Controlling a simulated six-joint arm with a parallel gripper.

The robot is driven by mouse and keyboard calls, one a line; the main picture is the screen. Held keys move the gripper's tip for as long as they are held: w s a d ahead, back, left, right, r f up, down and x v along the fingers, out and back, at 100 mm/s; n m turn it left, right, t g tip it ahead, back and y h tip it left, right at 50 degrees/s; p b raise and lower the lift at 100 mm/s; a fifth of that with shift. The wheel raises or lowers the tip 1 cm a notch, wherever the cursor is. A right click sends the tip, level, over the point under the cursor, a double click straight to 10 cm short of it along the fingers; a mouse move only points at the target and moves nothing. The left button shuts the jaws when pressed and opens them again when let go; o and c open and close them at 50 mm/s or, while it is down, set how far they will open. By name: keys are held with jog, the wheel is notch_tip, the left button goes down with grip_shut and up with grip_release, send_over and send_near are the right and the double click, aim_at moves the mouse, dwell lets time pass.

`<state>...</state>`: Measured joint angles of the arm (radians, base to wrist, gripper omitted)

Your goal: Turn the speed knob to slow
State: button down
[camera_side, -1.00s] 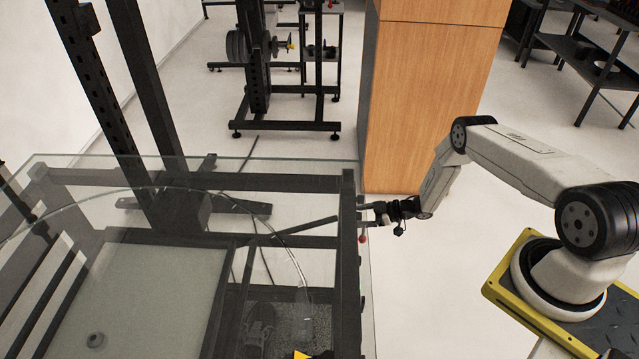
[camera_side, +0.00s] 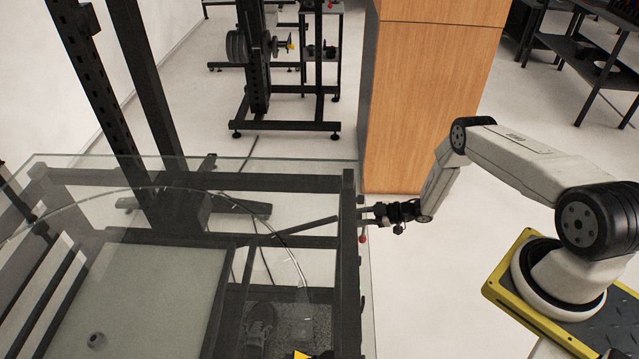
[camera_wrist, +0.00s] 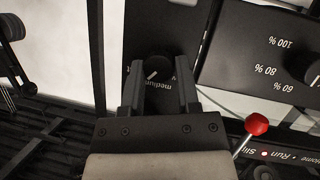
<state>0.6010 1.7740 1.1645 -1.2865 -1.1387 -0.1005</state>
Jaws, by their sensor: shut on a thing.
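The speed knob (camera_wrist: 158,68) is a round black knob with a pale pointer line, on a dark panel in the wrist view. The word "medium" shows beside it, and other lettering around it is partly hidden by my fingers. My gripper (camera_wrist: 159,92) has one finger on each side of the knob and is shut on it. In the side view my gripper (camera_side: 370,213) reaches the right edge of the turntable frame (camera_side: 347,270); the knob itself is too small to make out there.
A red-tipped lever (camera_wrist: 256,124) stands right of my gripper. Beyond it is another panel (camera_wrist: 262,50) marked 60, 80 and 100 %. A glass-topped turntable (camera_side: 120,290) lies left of the gripper in the side view. A wooden column (camera_side: 425,100) stands behind my arm.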

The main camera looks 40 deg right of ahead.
jog(key=shift+s+f+n+t, duration=0.15)
jog(key=shift+n+t, duration=0.9)
jog(key=shift+n, duration=1.2)
jog(key=shift+w+f+n+t, duration=0.15)
jog(key=shift+n+t, duration=0.95)
jog(key=shift+n, duration=1.1)
jog(key=shift+s+f+n+t, duration=0.15)
jog(key=shift+n+t, duration=0.9)
jog(key=shift+n, duration=1.2)
jog(key=shift+c, duration=1.7)
grip_release()
jog(key=r+v, duration=0.1)
jog(key=v, duration=0.6)
jog(key=shift+s+f, duration=0.4)
jog(key=shift+f, duration=0.1)
jog(key=shift+w, duration=0.1)
